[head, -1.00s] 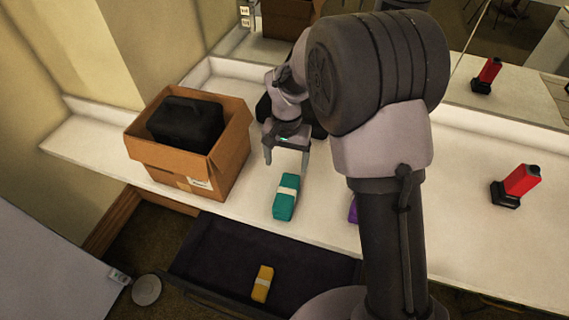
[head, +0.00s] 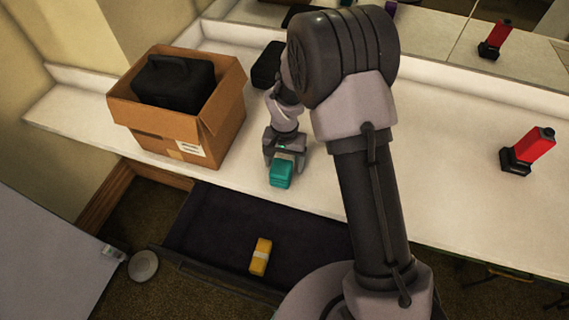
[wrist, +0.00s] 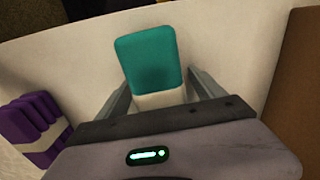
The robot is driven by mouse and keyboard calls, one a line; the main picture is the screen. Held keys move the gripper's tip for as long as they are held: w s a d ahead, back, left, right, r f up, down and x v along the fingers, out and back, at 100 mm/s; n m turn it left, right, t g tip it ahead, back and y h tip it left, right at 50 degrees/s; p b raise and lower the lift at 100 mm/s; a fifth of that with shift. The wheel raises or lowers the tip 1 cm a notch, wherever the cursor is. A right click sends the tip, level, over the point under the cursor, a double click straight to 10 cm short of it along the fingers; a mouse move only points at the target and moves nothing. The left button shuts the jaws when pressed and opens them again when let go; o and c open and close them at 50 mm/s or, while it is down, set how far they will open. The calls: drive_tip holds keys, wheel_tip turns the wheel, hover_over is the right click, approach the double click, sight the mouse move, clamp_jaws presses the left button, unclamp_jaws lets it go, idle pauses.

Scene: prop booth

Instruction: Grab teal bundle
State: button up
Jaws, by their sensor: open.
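The teal bundle (head: 281,174) with a pale band lies on the white counter near its front edge, above the open drawer. My gripper (head: 285,160) is open and down over the bundle. In the wrist view the teal bundle (wrist: 148,58) stands out between the two fingers of my gripper (wrist: 158,88), with its pale band close to the palm. A finger is on each side of it; I cannot tell whether either touches it. The bundle's near end is hidden by the gripper body.
A cardboard box (head: 163,126) holding a black case (head: 174,82) stands left of my gripper. An open dark drawer (head: 212,231) below holds a yellow bundle (head: 260,256). A purple bundle (wrist: 32,124) lies beside my gripper. A red-and-black object (head: 528,150) stands at right.

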drive_tip(key=shift+r, duration=0.1)
drive_tip(key=c, duration=1.7)
